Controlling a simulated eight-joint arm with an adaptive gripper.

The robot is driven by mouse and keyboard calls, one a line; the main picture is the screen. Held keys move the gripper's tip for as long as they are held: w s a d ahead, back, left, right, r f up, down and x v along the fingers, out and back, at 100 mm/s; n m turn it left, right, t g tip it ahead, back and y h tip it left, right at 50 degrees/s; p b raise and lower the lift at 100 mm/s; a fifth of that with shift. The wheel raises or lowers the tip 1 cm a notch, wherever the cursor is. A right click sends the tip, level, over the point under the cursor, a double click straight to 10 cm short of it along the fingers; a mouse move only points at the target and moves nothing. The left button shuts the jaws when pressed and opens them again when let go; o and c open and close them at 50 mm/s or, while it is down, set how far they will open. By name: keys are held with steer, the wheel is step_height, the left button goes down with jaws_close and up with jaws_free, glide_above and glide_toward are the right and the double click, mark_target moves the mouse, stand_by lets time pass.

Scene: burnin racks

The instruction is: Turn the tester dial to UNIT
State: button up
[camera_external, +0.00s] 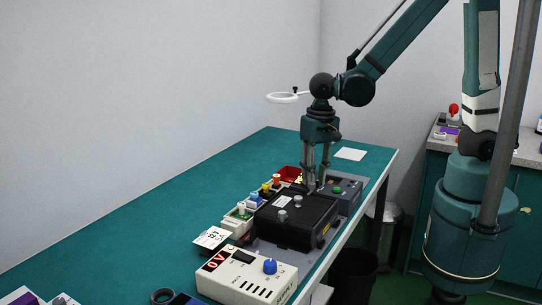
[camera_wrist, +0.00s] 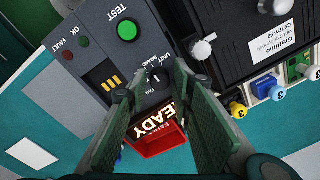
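The tester (camera_wrist: 107,65) is a dark grey box with a green TEST button (camera_wrist: 127,30), OK and FAULT lamps and gold contacts. Its dial (camera_wrist: 156,76) is a small dark knob beside the printed words UNIT and BOARD; which word it points at is too small to tell. In the external view, the tester (camera_external: 348,194) stands at the far end of the teal bench, and my gripper (camera_external: 316,187) points down at its left side. In the wrist view, my gripper (camera_wrist: 163,90) is open, with its fingers apart on either side of the dial; contact cannot be told.
A black unit (camera_external: 290,219) with silver knobs sits right in front of the tester. Several coloured connectors (camera_external: 265,190) line its left side. A cream supply box (camera_external: 246,277) with a blue knob is nearer.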

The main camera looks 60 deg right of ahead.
steer(key=shift+r, duration=0.15)
step_height(320, 180, up, 12)
steer(key=shift+d, duration=0.25)
stand_by(0.9)
steer(key=shift+s, duration=0.15)
steer(key=shift+o, duration=1.3)
steer(key=f+n+p, duration=0.1)
steer(key=n+p, duration=0.2)
steer(key=n, duration=0.2)
steer(key=f+n+p, duration=0.2)
steer(key=n+p, duration=0.2)
steer(key=n, duration=0.1)
steer(key=f+n+p, duration=0.1)
steer(key=n+p, duration=0.3)
steer(key=n, duration=0.2)
steer(key=shift+w+a+f+g, duration=0.15)
steer(key=shift+w+g, duration=0.25)
steer(key=shift+f, duration=0.2)
